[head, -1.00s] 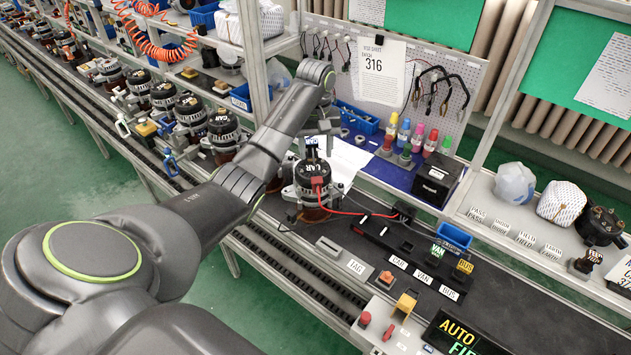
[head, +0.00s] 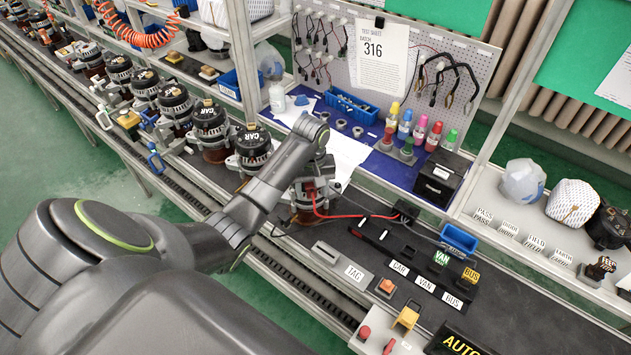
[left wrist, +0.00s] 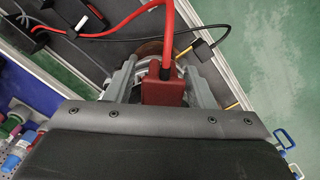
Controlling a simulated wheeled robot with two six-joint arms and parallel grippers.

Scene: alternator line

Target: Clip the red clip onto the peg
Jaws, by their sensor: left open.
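The red clip (head: 309,194) is at the alternator (head: 300,214) on the line, with its red cable running right. The left wrist view shows the red clip (left wrist: 164,88) close up, between the two fingers of my left gripper (left wrist: 163,72). The gripper is open, a finger on each side of the clip. In the head view my left arm's wrist covers the top of the alternator and most of the gripper. I cannot make out the peg or whether the clip touches it. My right gripper is not in view.
A row of alternators (head: 209,120) stands to the left along the conveyor. A black box (head: 438,178), blue bin (head: 351,108) and bottles (head: 405,122) stand behind. The red cable (head: 352,213) crosses the line.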

